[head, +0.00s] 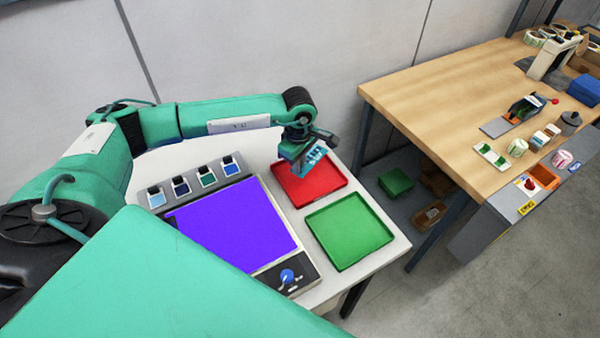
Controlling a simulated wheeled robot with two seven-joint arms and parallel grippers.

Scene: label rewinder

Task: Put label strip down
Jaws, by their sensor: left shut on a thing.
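My left gripper (305,158) is shut on the label strip (314,157), a small blue-green patterned piece. It holds the strip over the back part of the red tray (314,188). The gripper hides part of the strip and the tray's back left corner. I cannot tell how far above the tray the strip is. The green tray (350,232) lies in front of the red one and is empty. My right gripper is not in view.
A purple panel (235,225) with a blue knob (287,276) lies left of the trays on the white table (385,250). Several small label blocks (181,186) stand behind it. A wooden bench (440,95) with rolls and tools is at the right, across a gap.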

